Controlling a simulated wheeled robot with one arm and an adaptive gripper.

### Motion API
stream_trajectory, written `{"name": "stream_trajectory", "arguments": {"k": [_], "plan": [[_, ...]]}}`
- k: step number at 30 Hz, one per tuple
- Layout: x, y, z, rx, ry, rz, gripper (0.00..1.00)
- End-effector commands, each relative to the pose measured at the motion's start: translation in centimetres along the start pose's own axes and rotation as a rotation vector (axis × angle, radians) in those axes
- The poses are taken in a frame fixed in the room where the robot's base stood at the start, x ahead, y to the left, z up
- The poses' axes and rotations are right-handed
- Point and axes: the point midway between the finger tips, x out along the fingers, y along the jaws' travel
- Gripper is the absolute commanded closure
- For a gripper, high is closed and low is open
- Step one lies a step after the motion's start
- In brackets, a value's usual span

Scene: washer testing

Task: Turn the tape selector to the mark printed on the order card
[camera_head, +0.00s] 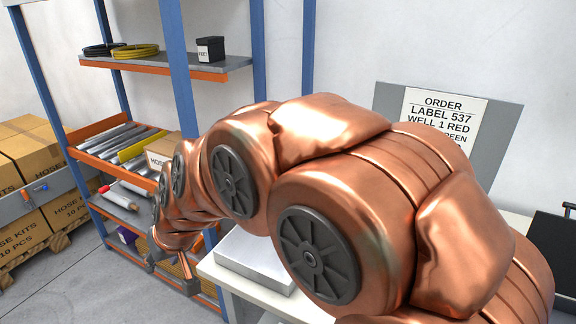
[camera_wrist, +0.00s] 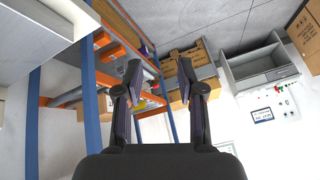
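The order card (camera_head: 443,115) is white and fixed on a grey board at the back right in the head view. It reads "ORDER", "LABEL 537", "WELL 1 RED" and a line ending in "GREEN". My copper arm hides its lower part, and no tape mark can be read. I cannot identify the tape selector in either view. My gripper (camera_head: 170,268) hangs low at the left end of my arm, beside a white table. In the wrist view my gripper (camera_wrist: 159,68) has its two dark fingers apart with nothing between them.
A blue-post shelf (camera_head: 180,60) with orange beams holds cables, tubes and boxes. Cardboard boxes (camera_head: 30,150) stand at left. A pale flat box (camera_head: 255,262) lies on the table near my arm. The wrist view shows a wall panel (camera_wrist: 262,115) with a small screen.

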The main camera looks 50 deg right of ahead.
Motion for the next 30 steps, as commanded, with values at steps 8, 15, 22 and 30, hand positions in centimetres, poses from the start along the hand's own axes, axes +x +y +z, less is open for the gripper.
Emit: {"name": "stream_trajectory", "arguments": {"k": [8, 15, 22, 30], "plan": [[4.8, 7.0, -12.5, 0.132, 0.426, 0.12, 0.61], [5.2, 17.7, -18.9, 0.259, 0.733, 0.374, 0.61], [3.5, 29.5, -19.3, 0.377, 0.937, 0.735, 0.61], [0.6, 38.2, -15.4, 0.46, 1.019, 1.108, 0.61]]}}
